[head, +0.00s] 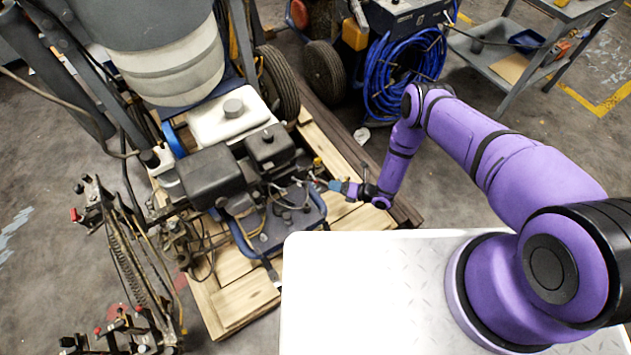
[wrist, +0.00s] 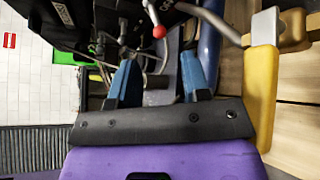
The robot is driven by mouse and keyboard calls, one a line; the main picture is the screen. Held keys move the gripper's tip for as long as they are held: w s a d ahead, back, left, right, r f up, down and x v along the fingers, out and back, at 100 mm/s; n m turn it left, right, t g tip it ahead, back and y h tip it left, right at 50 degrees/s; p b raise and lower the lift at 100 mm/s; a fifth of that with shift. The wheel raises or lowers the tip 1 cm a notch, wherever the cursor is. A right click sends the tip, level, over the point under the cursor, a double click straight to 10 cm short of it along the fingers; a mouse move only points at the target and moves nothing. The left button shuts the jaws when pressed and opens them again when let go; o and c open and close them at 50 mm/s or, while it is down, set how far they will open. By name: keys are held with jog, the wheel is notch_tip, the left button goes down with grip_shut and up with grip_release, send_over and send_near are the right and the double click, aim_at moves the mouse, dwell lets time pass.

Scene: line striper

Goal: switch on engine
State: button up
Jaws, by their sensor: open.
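The engine (head: 268,146) of the line striper sits on a wooden pallet, with a black box-shaped cover (head: 210,176) to its left. My gripper (head: 333,186) is at the engine's right side, low beside the blue frame. In the wrist view my gripper (wrist: 158,66) shows two blue fingers spread apart with nothing held between them. A red ball knob (wrist: 159,31) on a thin metal lever is just beyond the fingertips, roughly in line with the gap. Grey and dark engine parts lie around it. I cannot make out which part is the engine switch.
The pallet (head: 245,297) lies under the machine. A blue tube (wrist: 209,45) and a yellow block (wrist: 262,95) are close to the fingers' right. A coiled blue hose (head: 390,85) and a grey cart (head: 500,65) stand behind. Open floor lies at the right.

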aim_at(316, 181)
jog(key=x, duration=0.8)
jog(key=shift+w+a, duration=0.15)
jog(key=shift+a, duration=0.15)
grip_shut()
